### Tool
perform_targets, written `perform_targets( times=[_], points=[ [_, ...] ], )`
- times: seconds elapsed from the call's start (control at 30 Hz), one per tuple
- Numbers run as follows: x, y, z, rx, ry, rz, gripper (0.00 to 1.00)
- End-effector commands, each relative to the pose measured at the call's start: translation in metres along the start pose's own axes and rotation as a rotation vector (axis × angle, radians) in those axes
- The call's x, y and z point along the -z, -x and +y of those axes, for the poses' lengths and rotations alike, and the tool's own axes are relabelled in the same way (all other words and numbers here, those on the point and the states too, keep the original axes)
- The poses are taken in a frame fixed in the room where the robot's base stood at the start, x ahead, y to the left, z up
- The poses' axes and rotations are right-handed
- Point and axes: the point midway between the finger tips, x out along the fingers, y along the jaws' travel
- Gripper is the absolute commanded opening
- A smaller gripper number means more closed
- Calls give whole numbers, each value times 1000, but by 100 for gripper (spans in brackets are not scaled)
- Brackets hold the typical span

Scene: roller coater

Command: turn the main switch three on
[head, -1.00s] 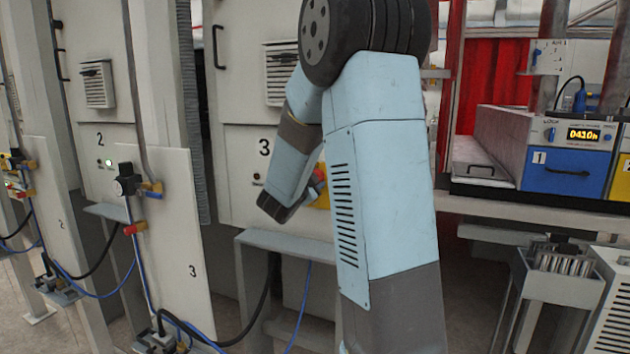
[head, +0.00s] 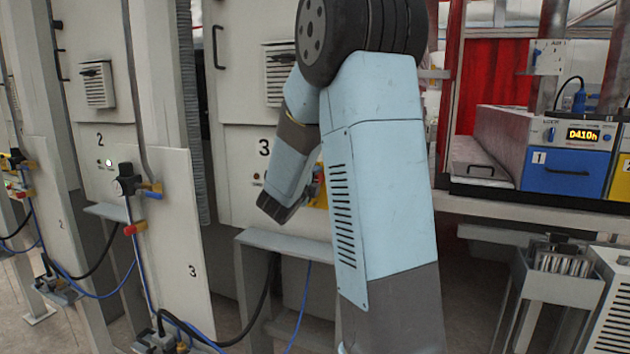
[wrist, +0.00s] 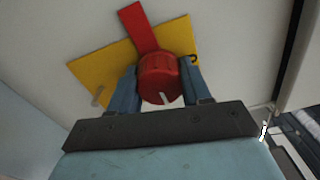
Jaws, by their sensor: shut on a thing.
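Main switch three is a red rotary knob (wrist: 160,77) with a red bar above it, on a yellow plate (wrist: 103,69) in the wrist view. The plate looks tilted in that view. My gripper (wrist: 160,85) is shut on the red knob, with one blue finger on each side of it. In the head view the yellow plate (head: 320,194) shows only in part beside my arm, on the cabinet marked 3 (head: 232,160).
A grey shelf (head: 285,243) juts out below the switch. A cabinet marked 2 (head: 101,140) with a lit lamp stands to the left. A bench with an oven-like unit (head: 565,140) reading 0410h is at the right.

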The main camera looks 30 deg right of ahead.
Motion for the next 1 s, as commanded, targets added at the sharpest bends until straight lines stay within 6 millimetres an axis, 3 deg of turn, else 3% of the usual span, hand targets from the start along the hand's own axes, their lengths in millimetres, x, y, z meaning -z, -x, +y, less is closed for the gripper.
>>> perform_targets(
  times=[0.7,0.73,1.0],
  points=[
    [2,2,7,-15,-72,2,17],
    [2,2,8,-15,-71,2,49],
    [2,0,4,-9,-73,2,73]
  ],
)
